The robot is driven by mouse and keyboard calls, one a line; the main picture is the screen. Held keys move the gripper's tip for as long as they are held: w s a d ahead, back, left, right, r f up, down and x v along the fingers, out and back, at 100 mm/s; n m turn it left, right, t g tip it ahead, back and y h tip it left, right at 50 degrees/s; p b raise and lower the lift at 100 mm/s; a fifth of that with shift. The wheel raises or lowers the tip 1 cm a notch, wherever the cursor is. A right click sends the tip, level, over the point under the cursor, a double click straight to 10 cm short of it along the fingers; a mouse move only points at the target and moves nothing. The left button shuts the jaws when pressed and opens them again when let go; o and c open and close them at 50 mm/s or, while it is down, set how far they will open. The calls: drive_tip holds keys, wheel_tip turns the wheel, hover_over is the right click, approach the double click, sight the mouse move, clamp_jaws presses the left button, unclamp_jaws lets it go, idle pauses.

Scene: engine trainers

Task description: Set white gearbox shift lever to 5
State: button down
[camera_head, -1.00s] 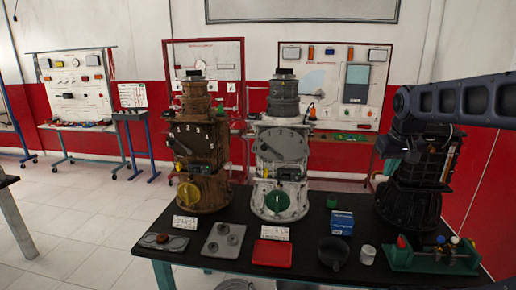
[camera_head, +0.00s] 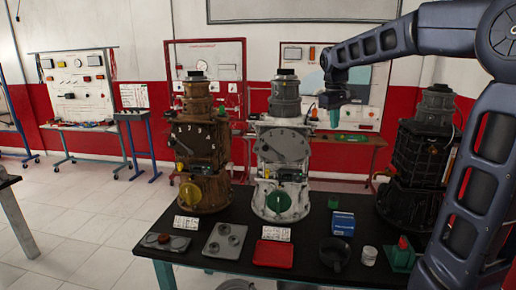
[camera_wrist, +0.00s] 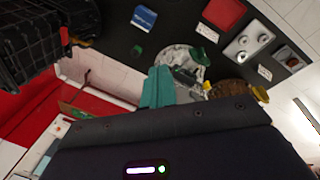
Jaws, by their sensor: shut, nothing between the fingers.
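The white gearbox (camera_head: 292,192) stands upright on the black table, between a rusty brown one and a black one. Its upper front carries a grey round dial (camera_head: 283,146) with a lever; the position it points to is too small to read. A green round knob sits lower on its front. My gripper (camera_head: 334,116) has teal fingers, shut and empty, and is in the air to the right of the white gearbox's upper part, apart from it. In the wrist view, the shut fingers (camera_wrist: 157,88) show in front of the white gearbox (camera_wrist: 190,56), which they partly hide.
The brown gearbox (camera_head: 209,190) stands left, the black gearbox (camera_head: 420,150) right, partly behind my arm. A red tray (camera_head: 272,254), blue box (camera_head: 342,223), dark bowl (camera_head: 335,252) and white cup (camera_head: 368,256) lie along the table front. The air above the table's middle is free.

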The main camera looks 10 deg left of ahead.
drive_tip(key=w+a+f+n+h, duration=0.1)
drive_tip(key=w+a+n, duration=0.1)
drive_tip(key=w+a, duration=0.55)
drive_tip(key=w+a+f+n, duration=0.2)
drive_tip(key=w+a+n, duration=0.15)
drive_tip(key=a, duration=0.75)
drive_tip(key=w+a+f, duration=0.1)
drive_tip(key=a+f, duration=0.1)
drive_tip(key=a, duration=0.3)
drive_tip(key=w+a+f+n+h, duration=0.1)
drive_tip(key=a+f, duration=0.1)
drive_tip(key=a, duration=0.4)
drive_tip(key=w+a+f+n+g, duration=0.1)
drive_tip(key=a+f, duration=0.2)
drive_tip(key=a, duration=0.3)
drive_tip(key=shift+w+h, duration=0.15)
drive_tip(key=shift+h, duration=0.25)
drive_tip(key=shift+n, duration=0.25)
drive_tip(key=d+f, duration=0.6)
drive_tip(key=f, duration=0.1)
drive_tip(key=shift+d, duration=0.15)
drive_tip(key=shift+d+r, duration=0.1)
drive_tip(key=shift+r, duration=0.1)
drive_tip(key=shift+d+r+y, duration=0.15)
drive_tip(key=shift+r+y, duration=0.05)
drive_tip(key=shift+y, duration=0.2)
